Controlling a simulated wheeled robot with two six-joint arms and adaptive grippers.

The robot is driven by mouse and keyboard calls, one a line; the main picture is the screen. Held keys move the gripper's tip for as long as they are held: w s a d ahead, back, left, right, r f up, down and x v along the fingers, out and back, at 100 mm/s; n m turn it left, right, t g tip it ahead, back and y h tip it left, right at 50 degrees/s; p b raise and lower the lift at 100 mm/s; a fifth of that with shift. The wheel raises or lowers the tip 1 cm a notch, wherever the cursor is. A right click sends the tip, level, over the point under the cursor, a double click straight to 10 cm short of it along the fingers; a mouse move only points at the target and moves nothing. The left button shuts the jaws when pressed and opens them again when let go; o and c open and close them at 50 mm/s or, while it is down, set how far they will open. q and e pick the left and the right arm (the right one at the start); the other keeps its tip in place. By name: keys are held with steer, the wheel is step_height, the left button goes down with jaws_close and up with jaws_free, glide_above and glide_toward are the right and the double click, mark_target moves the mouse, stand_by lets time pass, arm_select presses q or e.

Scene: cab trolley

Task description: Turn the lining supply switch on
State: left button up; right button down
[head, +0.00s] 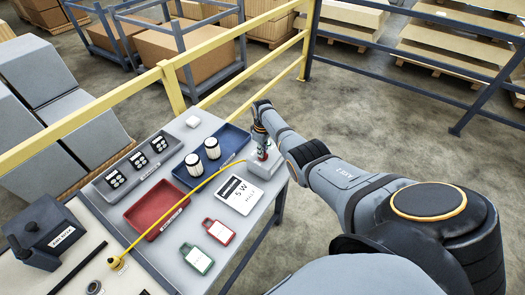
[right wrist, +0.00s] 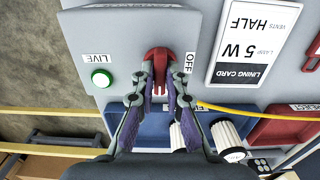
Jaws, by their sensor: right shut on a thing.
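In the head view the box (head: 268,178) sits at the right edge of the table. My right gripper (right wrist: 160,88) is shut on the red lever, one finger on each side. The lever is beside the OFF label. In the head view my right gripper (head: 263,148) is over the box and hides part of it. My left gripper is not in view.
A white lining card (head: 239,194) lies beside the box. A yellow cable (head: 180,200) crosses the table near a blue tray (head: 228,140) with two white-sided cylinders, a red tray (head: 155,207) and a grey tray (head: 118,185). Red (head: 218,231) and green (head: 196,259) tags lie in front.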

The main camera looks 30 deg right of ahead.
stand_by(0.4)
steer(key=c, duration=1.4)
jaws_free()
step_height(320, 180, up, 12)
steer(key=shift+r, duration=0.1)
